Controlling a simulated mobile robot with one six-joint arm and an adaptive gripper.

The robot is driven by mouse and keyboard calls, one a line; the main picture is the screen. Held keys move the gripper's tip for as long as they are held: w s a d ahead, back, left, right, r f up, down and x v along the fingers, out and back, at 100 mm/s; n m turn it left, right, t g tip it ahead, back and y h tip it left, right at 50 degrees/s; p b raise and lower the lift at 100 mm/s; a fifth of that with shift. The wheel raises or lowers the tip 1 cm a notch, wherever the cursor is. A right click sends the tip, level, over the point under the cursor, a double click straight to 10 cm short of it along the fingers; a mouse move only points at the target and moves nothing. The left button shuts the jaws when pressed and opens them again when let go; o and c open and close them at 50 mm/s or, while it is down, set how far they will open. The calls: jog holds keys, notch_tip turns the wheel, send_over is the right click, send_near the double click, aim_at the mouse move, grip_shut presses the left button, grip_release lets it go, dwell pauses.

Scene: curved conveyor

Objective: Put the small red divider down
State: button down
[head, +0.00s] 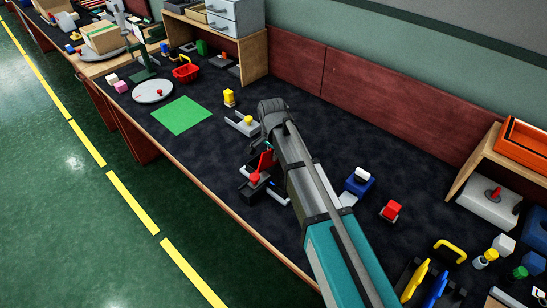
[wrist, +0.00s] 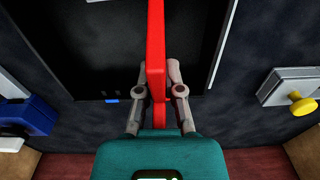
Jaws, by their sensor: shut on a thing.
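The small red divider (head: 266,160) is in my gripper, partly hidden by my arm in the head view. In the wrist view the red divider (wrist: 156,45) stands on edge as a thin upright strip between the two fingers. My gripper (wrist: 159,85) is shut on it, with one finger on each side. Beneath it in the wrist view lies a flat black panel (wrist: 95,45) with a pale strip along its right side. I cannot tell whether the divider touches it.
A black block with a red knob (head: 254,181) is close to my gripper. A grey fixture with a yellow knob (head: 247,121), a green mat (head: 181,115) and a blue block with a white top (head: 358,182) stand around. Dark mat is clear behind my arm.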

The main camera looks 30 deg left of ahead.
jog(key=c, duration=0.8)
grip_release()
jog(key=shift+s+d+f, duration=0.2)
jog(key=shift+s+f, duration=0.2)
jog(key=shift+s, duration=0.3)
jog(key=shift+a+r, duration=0.1)
jog(key=shift+r, duration=0.05)
jog(key=shift+w+a+r+p, duration=0.2)
jog(key=shift+r+p, duration=0.15)
jog(key=shift+p, duration=0.25)
jog(key=shift+w+a+r+p, duration=0.2)
jog(key=shift+r+p, duration=0.15)
jog(key=shift+p, duration=0.25)
jog(key=r+p, duration=1)
jog(key=shift+w+d, duration=0.1)
jog(key=shift+w, duration=0.1)
